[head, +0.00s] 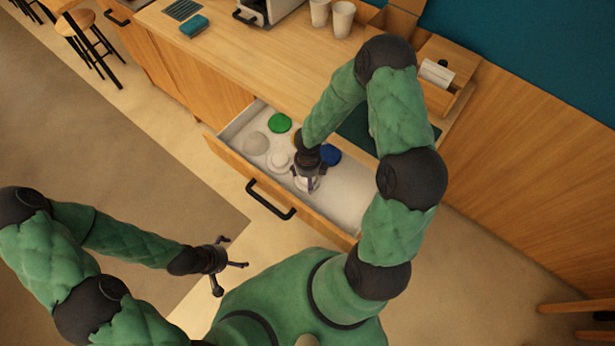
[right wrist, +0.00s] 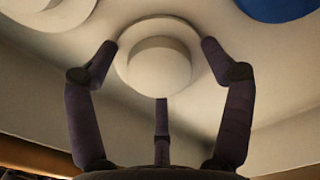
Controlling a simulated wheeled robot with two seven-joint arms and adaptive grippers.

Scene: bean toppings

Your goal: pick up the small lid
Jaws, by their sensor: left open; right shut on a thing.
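My right gripper (head: 307,181) reaches down into the open drawer (head: 345,195). Its fingers are closed around a small white round lid (right wrist: 158,62) with a raised round knob, which sits between the fingertips in the right wrist view. In the head view the lid is partly hidden by the fingers. I cannot tell whether it touches the drawer floor. My left gripper (head: 228,265) is open and empty, out in front of the drawer at the lower left.
Other lids lie in the drawer: a green one (head: 279,123), a pale grey one (head: 256,144), a white knobbed one (head: 279,161) and a blue one (head: 330,155). A yellow one is mostly hidden. The counter (head: 262,58) rises behind. The drawer's right end is clear.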

